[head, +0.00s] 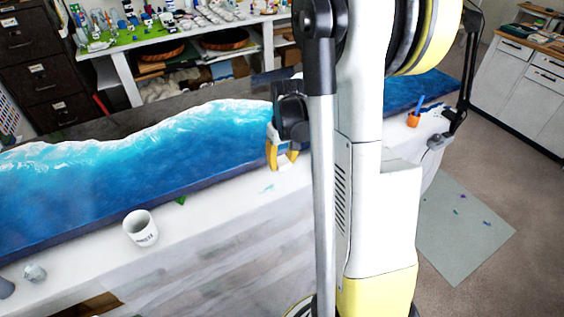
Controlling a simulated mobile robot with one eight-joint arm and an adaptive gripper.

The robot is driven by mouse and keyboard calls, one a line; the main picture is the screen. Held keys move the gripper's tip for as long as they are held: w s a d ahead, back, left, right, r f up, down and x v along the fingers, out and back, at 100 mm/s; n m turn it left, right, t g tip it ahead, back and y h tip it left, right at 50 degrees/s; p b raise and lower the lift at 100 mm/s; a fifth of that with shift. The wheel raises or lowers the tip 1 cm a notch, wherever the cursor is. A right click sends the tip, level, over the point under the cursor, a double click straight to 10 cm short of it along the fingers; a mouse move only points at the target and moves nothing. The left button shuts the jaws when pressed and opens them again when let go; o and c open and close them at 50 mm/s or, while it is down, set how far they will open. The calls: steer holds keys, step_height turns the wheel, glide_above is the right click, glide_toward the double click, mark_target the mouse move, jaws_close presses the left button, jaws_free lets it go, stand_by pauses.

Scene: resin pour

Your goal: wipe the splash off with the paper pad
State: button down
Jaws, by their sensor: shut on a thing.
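My gripper (282,158) is at the front edge of the blue resin panel, near the picture's middle. Its yellow fingers are shut on a small white pad (284,164), mostly hidden between them. A faint pale blue splash (267,188) lies on the white table cover (225,200), just below and left of the gripper. The pad looks a short way from the splash; whether it touches the cover I cannot tell.
The blue and white resin panel (130,160) fills the table behind. An orange cup (413,119) is at right. My arm and column hide the middle.

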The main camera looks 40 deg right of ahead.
steer(key=shift+f+b, duration=0.25)
steer(key=shift+b, duration=1.25)
steer(key=shift+s, duration=0.1)
